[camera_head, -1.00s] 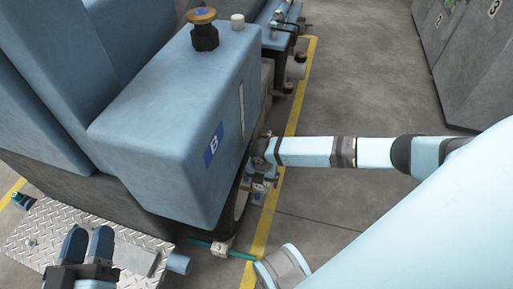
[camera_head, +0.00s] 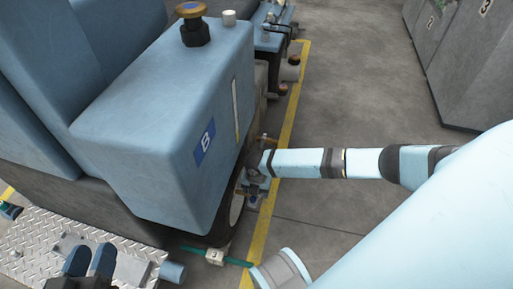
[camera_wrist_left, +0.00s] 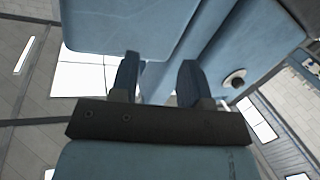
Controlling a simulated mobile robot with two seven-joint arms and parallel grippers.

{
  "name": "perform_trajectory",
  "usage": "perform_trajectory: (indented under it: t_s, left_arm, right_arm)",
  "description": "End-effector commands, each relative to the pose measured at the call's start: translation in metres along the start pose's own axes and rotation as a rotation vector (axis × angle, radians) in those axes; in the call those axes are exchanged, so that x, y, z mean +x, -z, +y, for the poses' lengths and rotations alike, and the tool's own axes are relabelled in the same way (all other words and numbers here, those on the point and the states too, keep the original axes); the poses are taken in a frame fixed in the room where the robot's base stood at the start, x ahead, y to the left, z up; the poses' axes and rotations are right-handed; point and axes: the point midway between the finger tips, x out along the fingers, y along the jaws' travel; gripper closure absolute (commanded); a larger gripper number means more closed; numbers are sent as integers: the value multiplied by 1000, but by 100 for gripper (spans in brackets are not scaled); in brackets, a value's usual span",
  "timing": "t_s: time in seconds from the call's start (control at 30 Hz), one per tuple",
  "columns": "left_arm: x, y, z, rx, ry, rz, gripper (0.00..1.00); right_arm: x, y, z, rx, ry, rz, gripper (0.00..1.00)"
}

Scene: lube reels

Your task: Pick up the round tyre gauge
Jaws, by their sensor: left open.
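I cannot make out a round tyre gauge for certain in either view. My left gripper (camera_head: 90,262) is at the bottom left of the head view, over the tread plate. Its two blue fingers stand apart, with nothing between them. The left wrist view shows the same open fingers (camera_wrist_left: 160,82) with blue vehicle panels beyond. My right gripper (camera_head: 256,184) is beside the vehicle's wheel (camera_head: 236,208), at the end of the arm from the right. Its fingers are too small and hidden to read, and whether it holds anything is unclear.
The blue vehicle body (camera_head: 150,110) with a B label fills the left. The metal tread plate (camera_head: 30,240) lies below it. A small pale block (camera_head: 216,256) sits on a teal strip near the wheel. Grey cabinets (camera_head: 470,70) stand at right; the floor between is clear.

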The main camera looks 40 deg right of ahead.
Motion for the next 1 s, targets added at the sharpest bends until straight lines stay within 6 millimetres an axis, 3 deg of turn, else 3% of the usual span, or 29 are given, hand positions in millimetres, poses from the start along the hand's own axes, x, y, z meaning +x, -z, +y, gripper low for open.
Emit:
perform_trajectory:
  t_s: [0.37, 0.67, 1.0]
  left_arm:
    - [0, 3, 0, 2, 1, 3, 57]
    - [-5, 40, 6, -1, 14, 116, 57]
    - [-11, 72, 11, 6, 25, 231, 57]
  right_arm:
    - [-5, 0, 0, 0, -1, 0, 66]
    - [-44, -1, 1, 0, -2, -1, 66]
    - [-39, -1, -84, 1, 4, -1, 66]
